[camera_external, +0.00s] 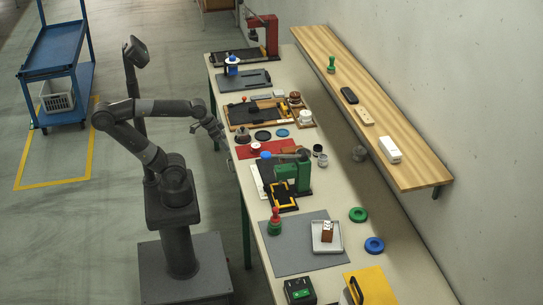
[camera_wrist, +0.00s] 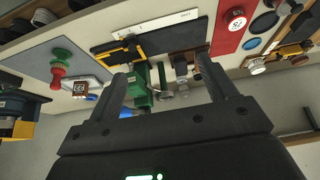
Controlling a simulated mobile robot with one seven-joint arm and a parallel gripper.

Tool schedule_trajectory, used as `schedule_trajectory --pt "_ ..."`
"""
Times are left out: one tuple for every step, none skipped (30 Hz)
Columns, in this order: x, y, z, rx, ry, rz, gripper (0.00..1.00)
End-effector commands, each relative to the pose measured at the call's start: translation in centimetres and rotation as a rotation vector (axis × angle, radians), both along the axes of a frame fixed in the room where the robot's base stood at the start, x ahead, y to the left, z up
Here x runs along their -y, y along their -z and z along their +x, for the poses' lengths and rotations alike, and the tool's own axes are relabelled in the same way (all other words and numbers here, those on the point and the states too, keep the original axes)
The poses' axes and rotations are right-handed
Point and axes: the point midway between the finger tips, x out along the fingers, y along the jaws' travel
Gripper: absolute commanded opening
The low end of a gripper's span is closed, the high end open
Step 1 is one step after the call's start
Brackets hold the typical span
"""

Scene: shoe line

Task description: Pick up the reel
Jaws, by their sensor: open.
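My gripper (camera_external: 226,147) hangs at the near long edge of the bench, beside the red mat. In the wrist view my gripper (camera_wrist: 162,72) has its fingers wide apart, with nothing held between them. I cannot tell for certain which thing is the reel. A small brown-and-white spool-like thing (camera_external: 295,99) stands at the far side of the bench, by the wooden tray. My gripper is apart from all of these.
A green press (camera_external: 292,176) stands mid-bench, near a red mat (camera_external: 270,149). A grey mat (camera_external: 290,255) holds a red-and-green stamp (camera_external: 274,222) and a white tray (camera_external: 316,245). A wooden shelf (camera_external: 385,115) runs along the wall. A blue trolley (camera_external: 55,50) stands away left.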

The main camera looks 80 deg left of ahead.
Motion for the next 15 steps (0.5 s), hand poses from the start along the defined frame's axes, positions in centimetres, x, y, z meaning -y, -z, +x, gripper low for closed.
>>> schedule_trajectory --pt "0.0 0.0 0.0 0.000 0.000 0.000 0.77" --pt "0.0 0.0 0.0 0.000 0.000 0.000 0.77" --pt "0.0 0.0 0.0 0.000 0.000 0.000 0.77" --pt "0.0 0.0 0.0 0.000 0.000 0.000 0.77" --pt "0.0 0.0 0.0 0.000 -0.002 -0.001 0.77" --pt "0.0 0.0 0.1 -0.001 -0.011 -0.006 0.77" --pt "-0.1 0.0 0.2 -0.003 -0.023 -0.014 0.77" --pt "-0.2 0.1 0.4 -0.005 -0.044 -0.024 0.77" --pt "-0.3 0.1 0.7 -0.009 -0.083 -0.047 0.77" --pt "-0.5 0.2 1.0 -0.013 -0.122 -0.069 0.77" --pt "-0.7 0.3 1.4 -0.016 -0.169 -0.096 0.77" --pt "-1.0 0.4 2.0 -0.023 -0.245 -0.139 0.77" --pt "-1.3 0.6 2.5 -0.028 -0.311 -0.175 0.77" --pt "-1.6 0.8 3.0 -0.035 -0.381 -0.213 0.77" --pt "-2.1 1.0 3.8 -0.041 -0.482 -0.268 0.77"
